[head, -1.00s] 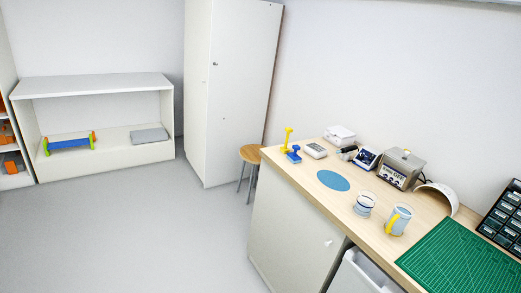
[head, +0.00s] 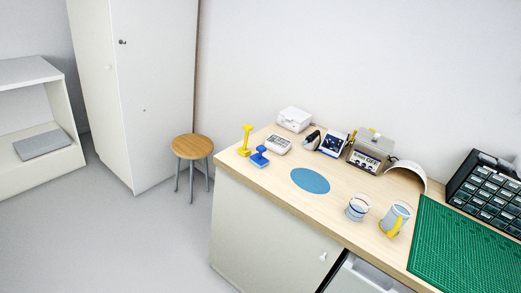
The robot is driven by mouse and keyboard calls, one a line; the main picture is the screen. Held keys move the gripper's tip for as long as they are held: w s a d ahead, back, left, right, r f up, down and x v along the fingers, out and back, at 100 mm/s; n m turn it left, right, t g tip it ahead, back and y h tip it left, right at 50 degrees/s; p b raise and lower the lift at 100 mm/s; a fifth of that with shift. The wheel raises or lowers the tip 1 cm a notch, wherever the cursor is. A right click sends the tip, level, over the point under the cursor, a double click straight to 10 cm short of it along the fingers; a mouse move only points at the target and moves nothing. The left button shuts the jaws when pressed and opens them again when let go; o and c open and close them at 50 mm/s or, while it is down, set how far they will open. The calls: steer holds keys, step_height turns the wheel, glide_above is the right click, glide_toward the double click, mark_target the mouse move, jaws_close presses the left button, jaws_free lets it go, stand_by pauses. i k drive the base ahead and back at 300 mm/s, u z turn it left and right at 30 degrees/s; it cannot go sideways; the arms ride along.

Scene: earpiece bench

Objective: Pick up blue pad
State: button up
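A flat blue round pad (head: 310,181) lies on the wooden bench top, left of the middle of the bench, with nothing on it. A small blue stand-like piece (head: 260,158) stands at the bench's left end, apart from the pad. My gripper is not in view.
On the bench (head: 285,197) are a yellow stand (head: 246,142), a grey device (head: 278,145), a white box (head: 295,119), a metal unit (head: 370,152), a glass jar (head: 357,208), a mug (head: 397,217) and a green mat (head: 465,245). A stool (head: 192,147) stands left; floor is clear.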

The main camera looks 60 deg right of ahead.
mark_target(256, 158)
steer(key=z, duration=0.4)
steer(key=i, duration=1.15)
steer(key=z, duration=1.35)
steer(key=i, duration=0.85)
steer(key=z, duration=0.3)
steer(key=k, duration=0.9)
steer(key=z, duration=0.2)
steer(key=i, duration=0.85)
steer(key=u, duration=0.1)
